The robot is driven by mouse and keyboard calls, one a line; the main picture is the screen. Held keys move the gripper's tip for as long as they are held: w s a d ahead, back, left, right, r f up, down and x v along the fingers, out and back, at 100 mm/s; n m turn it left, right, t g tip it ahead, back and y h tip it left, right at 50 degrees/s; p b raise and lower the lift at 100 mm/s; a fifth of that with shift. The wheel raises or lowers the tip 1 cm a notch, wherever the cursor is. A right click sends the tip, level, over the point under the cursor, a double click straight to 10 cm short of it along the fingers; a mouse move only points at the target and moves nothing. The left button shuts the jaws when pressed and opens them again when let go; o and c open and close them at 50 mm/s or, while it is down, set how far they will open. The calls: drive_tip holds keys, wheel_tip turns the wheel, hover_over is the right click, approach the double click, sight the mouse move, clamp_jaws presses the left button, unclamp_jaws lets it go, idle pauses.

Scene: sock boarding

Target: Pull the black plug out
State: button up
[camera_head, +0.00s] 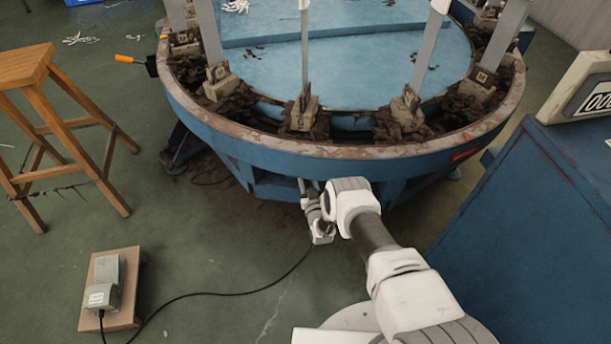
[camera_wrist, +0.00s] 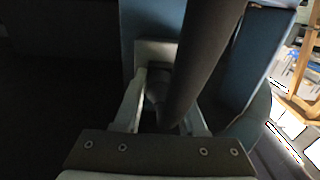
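My gripper (camera_head: 306,190) reaches under the rim of the round blue machine (camera_head: 240,140) in the head view. In the wrist view its two pale fingers (camera_wrist: 158,88) point toward a pale, box-like fitting (camera_wrist: 155,50) on a blue surface. A thick dark cylindrical piece (camera_wrist: 198,60), which looks like the plug's cord, crosses close to the camera and hides most of the right finger. A dark grey shape sits between the fingers; I cannot tell if it is the black plug or if the fingers touch it. The plug is hidden in the head view.
A black cable (camera_head: 230,294) runs over the floor from below my gripper to a grey box (camera_head: 103,285) on a wooden board (camera_head: 125,317). A wooden stool (camera_head: 60,120) stands at left. A blue cabinet (camera_head: 530,230) is close at right.

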drive_tip(key=shift+w+a, duration=0.1)
drive_tip(key=shift+w, duration=0.2)
drive_tip(key=shift+s, duration=0.15)
drive_tip(key=shift+c, duration=0.3)
clamp_jaws()
drive_tip(key=shift+o, duration=1.1)
unclamp_jaws()
